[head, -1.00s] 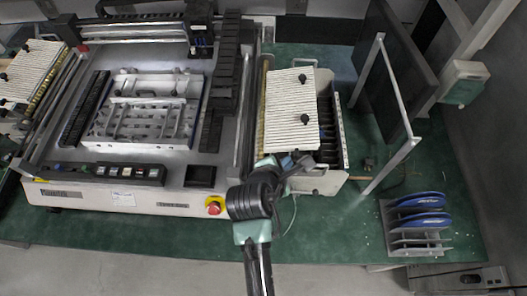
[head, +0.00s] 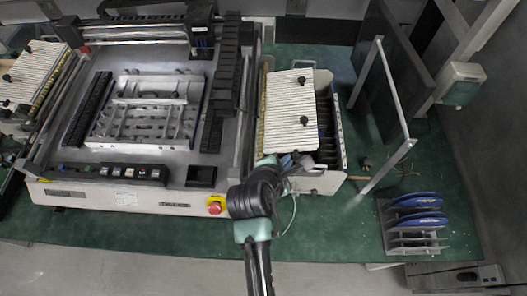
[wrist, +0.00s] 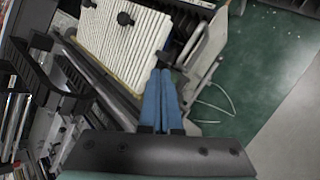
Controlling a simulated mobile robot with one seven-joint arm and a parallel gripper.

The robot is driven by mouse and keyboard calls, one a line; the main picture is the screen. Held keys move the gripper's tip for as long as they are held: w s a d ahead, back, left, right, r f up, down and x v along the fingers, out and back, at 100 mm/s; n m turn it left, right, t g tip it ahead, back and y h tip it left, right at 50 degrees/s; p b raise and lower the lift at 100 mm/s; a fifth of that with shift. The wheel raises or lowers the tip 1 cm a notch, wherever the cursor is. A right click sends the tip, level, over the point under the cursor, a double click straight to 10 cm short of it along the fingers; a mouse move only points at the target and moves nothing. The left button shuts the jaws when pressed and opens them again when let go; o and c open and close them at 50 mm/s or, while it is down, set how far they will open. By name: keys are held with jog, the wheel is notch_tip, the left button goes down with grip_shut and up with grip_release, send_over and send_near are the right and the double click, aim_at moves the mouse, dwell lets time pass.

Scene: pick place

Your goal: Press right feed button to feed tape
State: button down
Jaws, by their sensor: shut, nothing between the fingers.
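The right tape feeder (head: 291,97), with a ribbed cream cover and black knobs, sits on the right side of the machine. My gripper (head: 299,159) is at the feeder's front end, just below the cover. In the wrist view my gripper (wrist: 161,74) has its two blue fingers together and empty, tips close to the lower edge of the ribbed cover (wrist: 122,40). I cannot tell whether the tips touch the feeder. The right feed button cannot be made out.
The machine (head: 140,203) fills the left, with a red emergency stop (head: 215,206) near my arm. A thin metal frame (head: 385,170) stands right of the feeder. A rack of blue reels (head: 415,222) is at the right. Green mat (head: 330,220) lies bare in front.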

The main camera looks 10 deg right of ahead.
notch_tip(320, 180, up, 6)
jog(key=p, duration=0.7)
dwell(0.8)
jog(key=w+a+r+m+t+y+b, duration=0.1)
jog(key=w+a+r+m+t+b, duration=0.2)
jog(key=r, duration=0.7)
jog(key=w+a+r+m+t+b, duration=0.15)
jog(key=w+r+m+t, duration=0.25)
jog(key=r, duration=0.6)
jog(key=w+a+r+m+t+y+b, duration=0.1)
jog(key=w+a+r+m+t+b, duration=0.2)
jog(key=r, duration=0.6)
jog(key=s+a+r+m+t+y+b, duration=0.2)
jog(key=s+r+m+t, duration=0.2)
jog(key=s+r, duration=0.3)
jog(key=s+a+r+m+t+y+b, duration=0.2)
jog(key=s+r+m+t, duration=0.3)
jog(key=r, duration=1)
jog(key=shift+s+a+r+t+b, duration=0.2)
jog(key=shift+s+a+t+b, duration=0.5)
jog(key=shift+s, duration=0.55)
